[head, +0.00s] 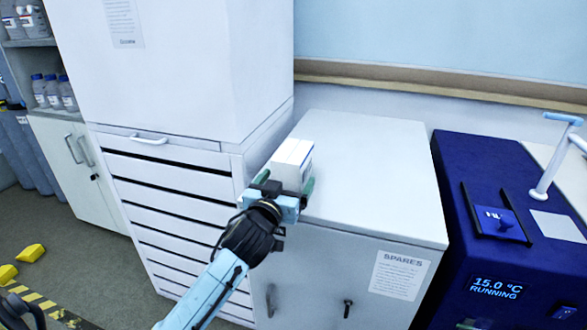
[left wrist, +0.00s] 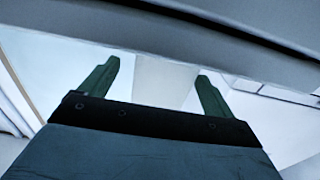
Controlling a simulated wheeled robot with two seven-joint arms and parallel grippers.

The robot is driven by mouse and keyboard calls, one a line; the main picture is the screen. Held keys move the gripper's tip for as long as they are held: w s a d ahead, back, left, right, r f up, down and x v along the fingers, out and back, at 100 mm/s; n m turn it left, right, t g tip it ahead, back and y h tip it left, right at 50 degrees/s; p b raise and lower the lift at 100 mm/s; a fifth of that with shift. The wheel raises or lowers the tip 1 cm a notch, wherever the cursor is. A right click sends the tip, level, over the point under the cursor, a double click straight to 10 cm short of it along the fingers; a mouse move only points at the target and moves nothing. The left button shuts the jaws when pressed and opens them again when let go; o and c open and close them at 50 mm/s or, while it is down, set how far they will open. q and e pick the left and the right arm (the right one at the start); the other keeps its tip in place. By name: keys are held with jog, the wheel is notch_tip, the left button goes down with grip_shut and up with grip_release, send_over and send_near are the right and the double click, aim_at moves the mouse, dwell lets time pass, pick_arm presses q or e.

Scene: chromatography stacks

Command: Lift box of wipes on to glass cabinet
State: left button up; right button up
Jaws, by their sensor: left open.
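A small white box (head: 293,160), likely the box of wipes, is at the left edge of the top of the white SPARES cabinet (head: 375,180). My left gripper (head: 283,188) is at the box's near side, with its green fingers spread on either side of it. In the left wrist view the open fingers (left wrist: 155,85) stand apart with a pale surface, probably the box (left wrist: 163,82), between them. I cannot tell whether they touch it. No cabinet is clearly marked as glass; a tall white cabinet (head: 185,65) with an unreadable label stands at left. My right gripper is not in view.
A drawer unit (head: 180,185) stands under the tall cabinet, left of the SPARES cabinet. A dark blue machine (head: 480,180) reading 15.0 °C RUNNING stands at right. Bottles (head: 52,92) sit on shelves at far left. The rest of the SPARES top is clear.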

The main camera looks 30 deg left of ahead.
pick_arm(q)
jog(key=b+x, duration=0.1)
jog(key=x, duration=0.3)
jog(key=shift+w+a, duration=0.1)
jog(key=shift+a, duration=0.15)
jog(key=shift+w+a, duration=0.1)
jog(key=shift+w, duration=0.3)
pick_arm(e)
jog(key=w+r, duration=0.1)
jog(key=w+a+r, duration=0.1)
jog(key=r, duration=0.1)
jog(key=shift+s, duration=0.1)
pick_arm(q)
jog(key=c, duration=1.1)
